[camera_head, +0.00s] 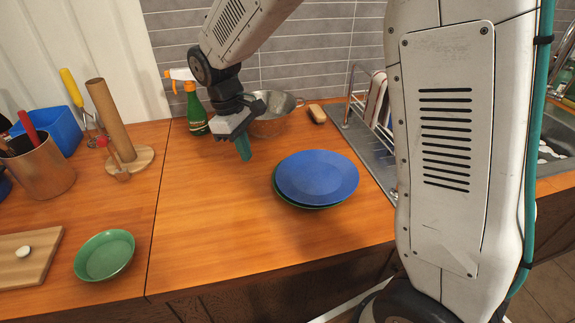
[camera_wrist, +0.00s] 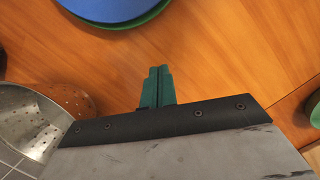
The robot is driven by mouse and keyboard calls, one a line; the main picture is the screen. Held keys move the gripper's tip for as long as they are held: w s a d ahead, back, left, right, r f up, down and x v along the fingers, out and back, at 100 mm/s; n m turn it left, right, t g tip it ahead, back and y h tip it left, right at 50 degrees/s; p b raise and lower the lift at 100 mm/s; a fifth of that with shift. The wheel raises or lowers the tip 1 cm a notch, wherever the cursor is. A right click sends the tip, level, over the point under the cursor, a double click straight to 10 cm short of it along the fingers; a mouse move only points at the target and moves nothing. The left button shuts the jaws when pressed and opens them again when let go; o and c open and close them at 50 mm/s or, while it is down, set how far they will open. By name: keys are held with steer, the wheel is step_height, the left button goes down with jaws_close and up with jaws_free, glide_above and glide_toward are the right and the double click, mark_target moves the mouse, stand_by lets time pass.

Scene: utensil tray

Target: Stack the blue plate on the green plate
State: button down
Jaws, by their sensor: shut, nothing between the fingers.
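The blue plate (camera_head: 318,176) lies on top of the green plate (camera_head: 281,198) on the wooden counter, right of centre in the head view. Only the green plate's rim shows, along the left and front edge. In the wrist view the blue plate (camera_wrist: 105,8) and the green rim (camera_wrist: 150,17) are at the top edge. My gripper (camera_head: 245,155) is left of the plates, apart from them and above the counter. Its green fingers (camera_wrist: 156,75) are together and hold nothing.
A green bowl (camera_head: 104,255) and a cutting board (camera_head: 28,257) are at the left. A metal colander (camera_head: 275,122) and a green spray bottle (camera_head: 195,112) stand behind my gripper. A dish rack (camera_head: 362,100) is at the back right. The counter in front of the plates is clear.

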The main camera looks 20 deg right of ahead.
mark_target(283, 175)
steer(key=shift+w+a+f, duration=0.35)
steer(key=shift+w+f, duration=0.1)
steer(key=shift+f, duration=0.3)
steer(key=s+d, duration=0.8)
steer(key=shift+s+d, duration=0.1)
steer(key=shift+d, duration=0.15)
steer(key=shift+s+f, duration=0.1)
steer(key=shift+f, duration=0.7)
steer(key=shift+w+a+f, duration=0.1)
steer(key=shift+w+a, duration=0.55)
